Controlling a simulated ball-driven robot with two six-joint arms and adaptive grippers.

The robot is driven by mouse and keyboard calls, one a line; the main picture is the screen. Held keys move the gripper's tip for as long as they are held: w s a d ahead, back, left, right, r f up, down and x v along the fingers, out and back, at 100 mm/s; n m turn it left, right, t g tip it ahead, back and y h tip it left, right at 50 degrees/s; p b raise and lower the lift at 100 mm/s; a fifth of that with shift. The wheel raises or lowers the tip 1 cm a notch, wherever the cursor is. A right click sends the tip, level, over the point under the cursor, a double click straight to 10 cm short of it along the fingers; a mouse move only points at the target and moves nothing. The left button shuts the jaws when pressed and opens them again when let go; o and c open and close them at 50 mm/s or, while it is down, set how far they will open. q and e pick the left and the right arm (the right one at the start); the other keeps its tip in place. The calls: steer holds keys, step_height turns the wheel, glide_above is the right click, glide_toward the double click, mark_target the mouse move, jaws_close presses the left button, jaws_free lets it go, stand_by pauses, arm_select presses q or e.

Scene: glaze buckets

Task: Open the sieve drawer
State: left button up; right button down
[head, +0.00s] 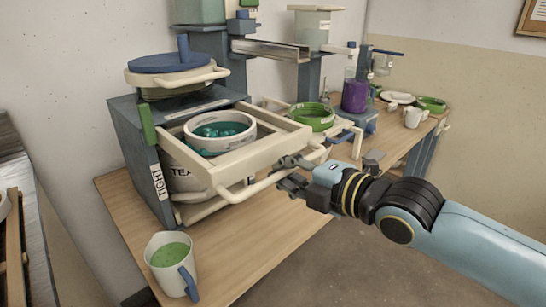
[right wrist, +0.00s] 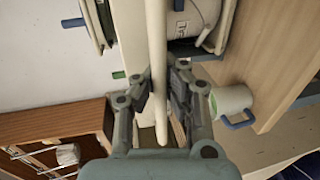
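The sieve drawer (head: 258,158) is a cream frame standing well out of the grey cabinet (head: 135,135). A white round sieve or tub (head: 200,148) with teal contents sits in it. A cream bar handle (head: 240,194) runs along the drawer's front. My right gripper (head: 290,173) is at the right end of this handle, with its fingers apart above and below it. In the right wrist view the cream bar (right wrist: 156,45) passes between the two fingers (right wrist: 163,88); firm contact on both sides does not show. My left gripper is not in view.
A white mug (head: 161,274) with green liquid and a blue handle stands at the table's front left. A green bowl (head: 312,122) and a purple container (head: 355,96) stand farther back. A white bucket (head: 178,180) stands below the drawer. Bare wooden tabletop (head: 240,250) lies in front.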

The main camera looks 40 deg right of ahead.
steer(key=shift+s+r, duration=0.1)
steer(key=shift+s, duration=0.3)
steer(key=c, duration=1.3)
jaws_free()
steer(key=shift+c, duration=0.2)
steer(key=v, duration=0.7)
steer(key=shift+s, duration=0.25)
